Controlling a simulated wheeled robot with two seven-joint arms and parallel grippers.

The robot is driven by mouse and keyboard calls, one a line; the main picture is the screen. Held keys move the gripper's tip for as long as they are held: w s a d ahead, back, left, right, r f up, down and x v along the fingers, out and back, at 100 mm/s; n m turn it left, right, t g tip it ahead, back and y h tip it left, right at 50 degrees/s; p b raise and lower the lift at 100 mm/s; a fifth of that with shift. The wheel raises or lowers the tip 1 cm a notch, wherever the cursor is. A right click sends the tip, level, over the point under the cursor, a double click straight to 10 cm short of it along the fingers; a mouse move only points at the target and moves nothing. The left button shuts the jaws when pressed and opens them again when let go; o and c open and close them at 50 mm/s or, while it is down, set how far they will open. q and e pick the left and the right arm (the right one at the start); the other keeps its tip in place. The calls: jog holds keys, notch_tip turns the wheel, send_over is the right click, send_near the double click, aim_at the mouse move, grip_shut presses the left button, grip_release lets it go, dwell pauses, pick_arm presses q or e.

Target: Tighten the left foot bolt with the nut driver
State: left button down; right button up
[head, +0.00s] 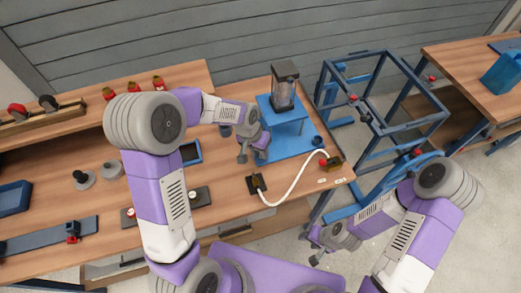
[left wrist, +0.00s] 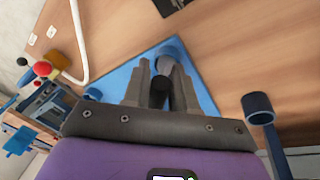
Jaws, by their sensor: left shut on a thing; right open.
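My left gripper (head: 253,152) is over the front left of the blue base plate (head: 290,143) under the press (head: 284,88). In the left wrist view its fingers (left wrist: 158,92) are shut on a dark, rod-like thing, taken as the nut driver (left wrist: 161,97). A grey-blue round piece (left wrist: 168,56) shows just past the fingertips over the blue plate (left wrist: 203,98). The left foot bolt cannot be made out; the gripper hides that area in the head view. My right gripper (head: 316,248) is open and empty, low beyond the bench's front edge.
A blue cup-like piece (head: 318,142) stands by the plate's right corner. A white cable (head: 296,196) arcs between a black box (head: 257,184) and a brass-coloured block (head: 334,163). A blue frame (head: 385,110) stands right of the bench. A blue ring-ended piece (left wrist: 257,104) is close to the left gripper.

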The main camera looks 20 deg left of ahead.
pick_arm(q)
jog(key=m, duration=0.1)
jog(key=m+p, duration=0.1)
jog(key=w+m, duration=0.1)
jog(key=m, duration=0.1)
jog(key=shift+r+g, duration=0.25)
jog(key=shift+g, duration=0.15)
jog(key=m, duration=0.1)
jog(key=m+p, duration=0.1)
jog(key=shift+w+a+m+g, duration=0.15)
jog(key=shift+w+m+g, duration=0.05)
jog(key=shift+m+g, duration=0.1)
jog(key=m, duration=0.1)
jog(key=m+p, duration=0.1)
jog(key=shift+w+m+g, duration=0.25)
jog(key=shift+m+g, duration=0.05)
jog(key=shift+m, duration=0.1)
jog(key=shift+d+p+v, duration=0.15)
jog(key=shift+p+v, duration=0.45)
jog(key=shift+v, duration=0.1)
jog(key=shift+d+p+v, duration=0.15)
jog(key=shift+p+v, duration=0.45)
jog(key=shift+v, duration=0.1)
jog(key=shift+s+a+r+p, duration=0.1)
jog(key=shift+s+r+p, duration=0.1)
jog(key=shift+r+p, duration=0.65)
jog(key=shift+r, duration=0.1)
